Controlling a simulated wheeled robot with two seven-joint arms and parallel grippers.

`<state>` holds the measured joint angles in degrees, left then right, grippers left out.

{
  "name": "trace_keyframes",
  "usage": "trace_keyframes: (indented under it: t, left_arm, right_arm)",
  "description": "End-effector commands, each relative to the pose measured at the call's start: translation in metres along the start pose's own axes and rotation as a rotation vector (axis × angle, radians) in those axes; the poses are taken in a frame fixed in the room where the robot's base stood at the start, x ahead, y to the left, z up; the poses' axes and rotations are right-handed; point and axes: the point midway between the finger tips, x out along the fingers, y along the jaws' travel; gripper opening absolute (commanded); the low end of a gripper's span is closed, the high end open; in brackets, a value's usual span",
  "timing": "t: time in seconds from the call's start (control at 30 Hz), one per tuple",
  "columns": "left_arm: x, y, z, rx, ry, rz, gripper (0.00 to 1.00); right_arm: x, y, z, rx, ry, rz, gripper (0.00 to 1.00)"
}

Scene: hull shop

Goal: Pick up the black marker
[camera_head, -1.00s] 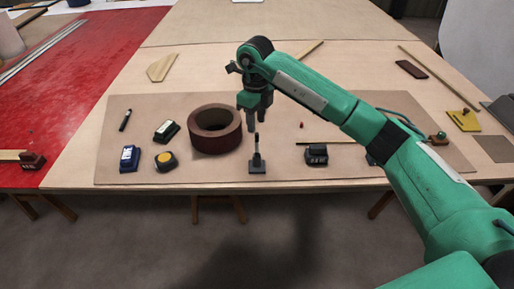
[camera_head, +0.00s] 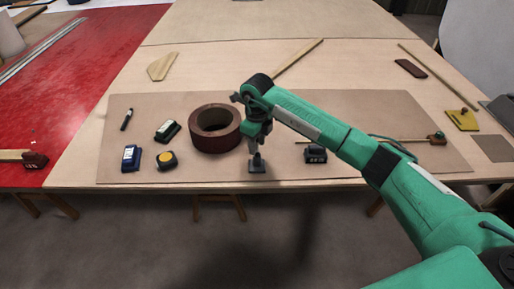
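A thin black upright piece, which looks like the black marker, stands in a small dark square base (camera_head: 257,168) near the front edge of the brown mat (camera_head: 400,160). My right gripper (camera_head: 257,150) points down directly over this base, its fingertips at the height of the upright piece and mostly hiding it. Whether the fingers are closed on it I cannot tell. A second slim dark pen-like item (camera_head: 127,118) lies at the mat's left side. My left gripper is not in view.
A thick brown ring (camera_head: 215,128) stands just left of my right gripper. A dark block (camera_head: 316,154) sits to the right. A blue box (camera_head: 131,158), a yellow-topped tape measure (camera_head: 167,160) and a black-and-white block (camera_head: 167,130) lie left.

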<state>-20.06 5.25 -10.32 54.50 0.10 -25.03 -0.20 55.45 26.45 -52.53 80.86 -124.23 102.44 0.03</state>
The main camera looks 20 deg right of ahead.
Motion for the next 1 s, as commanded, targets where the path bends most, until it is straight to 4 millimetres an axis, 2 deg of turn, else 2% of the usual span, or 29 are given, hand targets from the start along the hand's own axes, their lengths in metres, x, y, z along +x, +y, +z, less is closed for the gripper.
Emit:
trace_keyframes:
  t: [0.07, 0.2, 0.27, 0.67, 0.87, 1.0]
  left_arm:
    - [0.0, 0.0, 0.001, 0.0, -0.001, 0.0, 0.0]
    - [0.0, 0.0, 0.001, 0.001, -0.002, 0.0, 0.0]
    - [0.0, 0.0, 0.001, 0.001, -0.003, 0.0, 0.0]
    - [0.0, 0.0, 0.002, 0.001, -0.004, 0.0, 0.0]
    - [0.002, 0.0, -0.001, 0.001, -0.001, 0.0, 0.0]
    - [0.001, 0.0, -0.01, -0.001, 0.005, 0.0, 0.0]
  right_arm:
    - [0.0, 0.0, 0.0, 0.0, 0.0, 0.0, 0.36]
    - [0.0, 0.0, 0.0, 0.0, 0.0, 0.0, 0.08]
    - [0.0, 0.0, 0.0, 0.0, 0.0, 0.0, 0.0]
    - [-0.004, 0.0, 0.0, 0.0, 0.0, 0.0, 0.0]
    - [-0.025, -0.001, 0.001, -0.001, -0.003, -0.002, 0.0]
    - [-0.053, -0.001, 0.001, 0.0, -0.003, -0.003, 0.0]
